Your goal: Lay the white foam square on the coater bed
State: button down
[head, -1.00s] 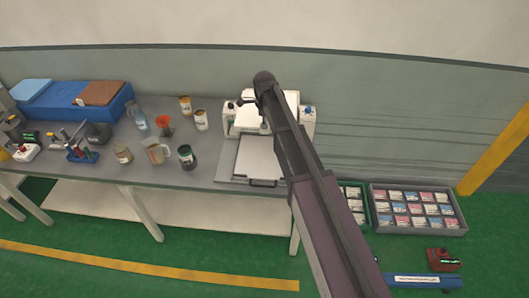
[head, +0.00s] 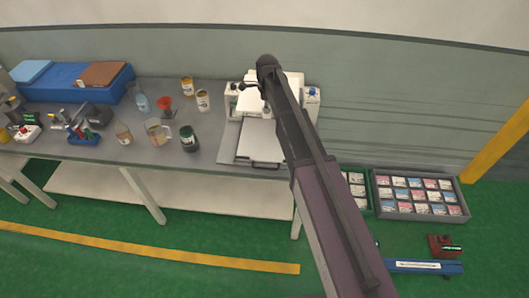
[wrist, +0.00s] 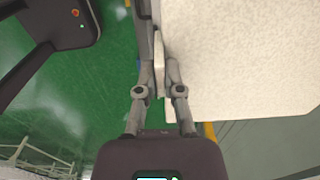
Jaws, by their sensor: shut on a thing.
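The white foam square (wrist: 240,55) fills the upper right of the wrist view, with a faintly speckled face and its right side cut off by the frame. My gripper (wrist: 160,75) is shut on its left edge. In the head view my arm reaches over the coater (head: 310,95), a white machine at the right end of the bench. I cannot clearly tell the foam from the white machine there. The coater bed (head: 257,140) is a flat pale plate at the machine's front, with a dark handle at its front edge. My arm hides part of the machine.
Left of the coater on the grey bench (head: 210,150) stand a dark jar (head: 188,138), a beaker (head: 157,132) and two cans (head: 203,100). A blue case (head: 75,90) lies farther left. A grey crate of small boxes (head: 418,194) sits on the green floor at right.

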notch_tip(320, 180, down, 21)
jog(key=b, duration=2)
jog(key=shift+r, duration=0.1)
jog(key=shift+f+b, duration=2.1)
jog(key=shift+f, duration=0.15)
jog(key=c, duration=0.8)
grip_release()
jog(key=shift+o, duration=0.2)
notch_tip(320, 180, up, 12)
jog(key=p, duration=1.2)
jog(key=shift+s+r, duration=0.1)
jog(key=shift+r, duration=0.1)
